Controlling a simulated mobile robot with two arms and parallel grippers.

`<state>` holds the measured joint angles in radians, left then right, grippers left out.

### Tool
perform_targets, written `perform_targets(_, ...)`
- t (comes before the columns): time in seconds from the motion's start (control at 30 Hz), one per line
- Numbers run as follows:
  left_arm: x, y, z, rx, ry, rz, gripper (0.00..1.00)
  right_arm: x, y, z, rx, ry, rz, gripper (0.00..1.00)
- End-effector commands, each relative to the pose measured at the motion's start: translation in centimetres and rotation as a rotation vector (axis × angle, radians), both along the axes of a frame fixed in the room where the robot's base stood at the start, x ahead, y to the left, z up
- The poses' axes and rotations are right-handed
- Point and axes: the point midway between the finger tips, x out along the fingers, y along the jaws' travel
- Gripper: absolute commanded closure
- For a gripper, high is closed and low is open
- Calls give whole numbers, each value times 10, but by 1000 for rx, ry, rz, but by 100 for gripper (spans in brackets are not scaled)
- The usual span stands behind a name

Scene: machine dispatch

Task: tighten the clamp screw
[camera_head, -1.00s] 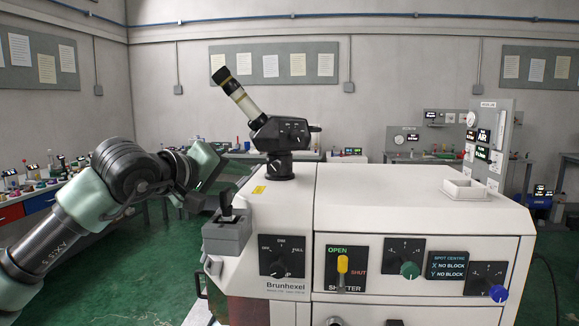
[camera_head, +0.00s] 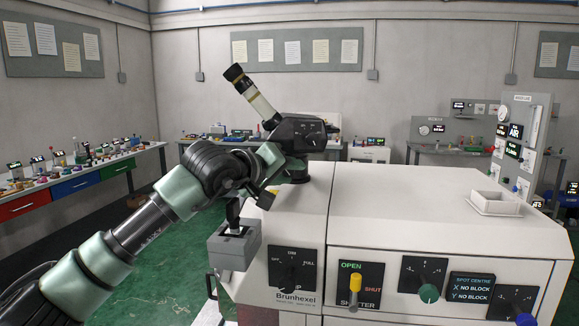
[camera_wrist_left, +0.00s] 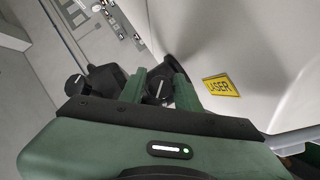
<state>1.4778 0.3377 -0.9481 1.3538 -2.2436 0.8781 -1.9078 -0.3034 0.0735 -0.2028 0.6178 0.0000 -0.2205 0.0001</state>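A black knob (camera_wrist_left: 159,88) with a white line, which may be the clamp screw, shows between my left fingertips in the left wrist view. A second black knob (camera_wrist_left: 76,88) is left of it. My left gripper (camera_wrist_left: 160,90) has its green fingers apart on either side of the first knob; contact is hard to judge. In the head view my left gripper (camera_head: 262,190) is beside the base of the black microscope head (camera_head: 298,135) with its tilted eyepiece (camera_head: 250,93), and its wrist hides part of that area. My right gripper is out of view.
The white machine housing (camera_head: 410,205) fills the right. A grey block with a black lever (camera_head: 235,245) sits below my left wrist. A yellow laser label (camera_wrist_left: 220,86) is near the fingers.

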Motion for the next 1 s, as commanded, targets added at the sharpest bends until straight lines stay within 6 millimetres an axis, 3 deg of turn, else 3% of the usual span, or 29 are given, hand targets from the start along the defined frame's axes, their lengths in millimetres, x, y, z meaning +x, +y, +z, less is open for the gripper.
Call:
perform_targets(0.27,2,-1,-1,1,-1,0,67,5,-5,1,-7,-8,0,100)
perform_targets(0.37,2,-1,-1,1,-1,0,95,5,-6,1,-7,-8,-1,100)
perform_targets(0.4,2,-1,-1,1,-1,0,100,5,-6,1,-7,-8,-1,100)
perform_targets(0.97,2,0,-1,138,-28,0,100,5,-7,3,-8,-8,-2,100)
perform_targets(1.0,2,0,-1,138,-28,0,71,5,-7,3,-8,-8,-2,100)
